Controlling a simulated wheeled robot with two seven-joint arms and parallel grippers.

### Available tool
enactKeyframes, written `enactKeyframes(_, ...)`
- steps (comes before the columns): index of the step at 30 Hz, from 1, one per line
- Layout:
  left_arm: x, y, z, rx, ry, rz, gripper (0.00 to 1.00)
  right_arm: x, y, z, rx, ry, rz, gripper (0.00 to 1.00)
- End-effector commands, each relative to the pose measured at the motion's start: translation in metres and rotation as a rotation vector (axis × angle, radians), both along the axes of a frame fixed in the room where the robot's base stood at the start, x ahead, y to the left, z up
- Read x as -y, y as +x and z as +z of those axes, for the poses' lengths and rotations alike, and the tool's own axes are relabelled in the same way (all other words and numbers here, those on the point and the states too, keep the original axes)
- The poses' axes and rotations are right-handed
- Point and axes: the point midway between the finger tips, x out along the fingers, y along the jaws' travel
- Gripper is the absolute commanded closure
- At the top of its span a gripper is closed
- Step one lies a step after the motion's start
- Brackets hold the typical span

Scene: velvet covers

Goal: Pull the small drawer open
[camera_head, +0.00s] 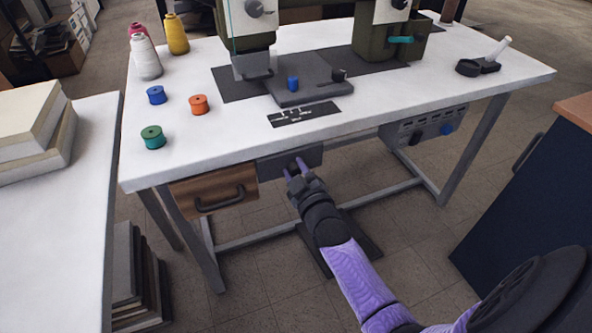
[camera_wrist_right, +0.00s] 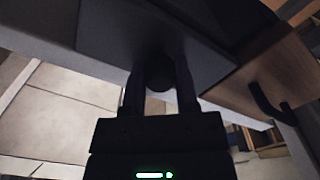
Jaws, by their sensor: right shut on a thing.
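The small drawer has a dark grey front (camera_head: 311,158) under the front edge of the white sewing table. Its grey front also fills the upper middle of the right wrist view (camera_wrist_right: 105,32). A round dark knob (camera_wrist_right: 159,73) sits on that front. The right wrist view shows the fingers (camera_wrist_right: 160,85) flanking the knob. I cannot tell how far the drawer stands out. My left gripper is not in view.
A wooden drawer (camera_head: 185,193) with a black bar handle hangs left of the small drawer. A control box (camera_head: 424,127) is under the table at right. Spools and a sewing machine stand on the tabletop (camera_head: 210,130). A dark blue cabinet (camera_head: 520,220) stands at right.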

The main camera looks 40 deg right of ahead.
Motion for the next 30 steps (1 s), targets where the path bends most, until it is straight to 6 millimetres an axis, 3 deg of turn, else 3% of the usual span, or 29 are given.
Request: enactKeyframes(30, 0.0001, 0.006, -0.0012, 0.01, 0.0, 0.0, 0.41, -0.0001, -0.0003, -0.0005, -0.001, 0.0, 0.0, 1.0)
